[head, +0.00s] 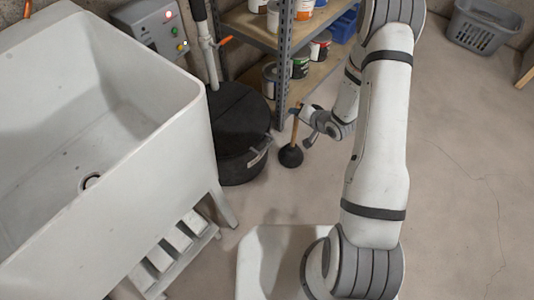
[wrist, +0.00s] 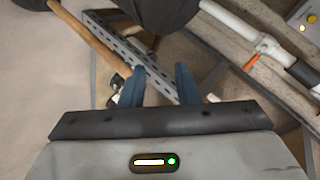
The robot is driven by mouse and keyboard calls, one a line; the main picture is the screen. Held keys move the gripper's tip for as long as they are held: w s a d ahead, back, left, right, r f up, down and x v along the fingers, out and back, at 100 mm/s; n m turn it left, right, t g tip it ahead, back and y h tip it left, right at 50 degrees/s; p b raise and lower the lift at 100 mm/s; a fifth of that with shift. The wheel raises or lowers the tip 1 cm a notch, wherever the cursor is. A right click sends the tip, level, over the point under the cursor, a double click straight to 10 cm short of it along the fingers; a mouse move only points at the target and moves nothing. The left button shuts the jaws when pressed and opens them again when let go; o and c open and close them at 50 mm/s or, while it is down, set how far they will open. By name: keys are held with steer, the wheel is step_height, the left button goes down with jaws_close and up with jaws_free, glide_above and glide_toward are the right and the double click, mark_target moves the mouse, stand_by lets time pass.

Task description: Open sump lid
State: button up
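The sump is a black round tub (head: 237,170) standing on the floor between the sink and the shelf in the head view. Its dark lid (head: 238,108) lies on top, with a light grey handle (head: 260,153) at the front right edge. A dark rounded shape at the top of the wrist view (wrist: 155,8) looks like part of the sump. My gripper (head: 301,124) is to the right of the sump, near the plunger and apart from the handle. In the wrist view, its two blue fingers (wrist: 158,88) are spread with nothing held between them.
A plunger (head: 291,155) with a wooden stick stands close beside my gripper; the stick also shows in the wrist view (wrist: 88,42). A metal shelf (head: 284,60) with paint cans is behind. A white sink (head: 170,120) is left. A pipe with an orange valve (head: 225,40) rises behind the lid.

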mark_target(267, 146)
steer(key=s+a+f+m+y+b, duration=0.2)
steer(key=s+f+y+b, duration=0.1)
steer(key=f, duration=0.5)
steer(key=s+a+f+m+y+b, duration=0.1)
steer(key=s+a+f+y+b, duration=0.2)
steer(key=f, duration=0.4)
steer(key=shift+m+t+h, duration=0.3)
steer(key=shift+t, duration=0.1)
steer(key=x, duration=0.2)
steer(key=b+x, duration=0.1)
steer(key=x, duration=0.1)
steer(key=s+b+x, duration=0.1)
steer(key=x, duration=0.2)
steer(key=shift+a+f, duration=0.25)
steer(key=shift+a, duration=0.1)
jaws_close()
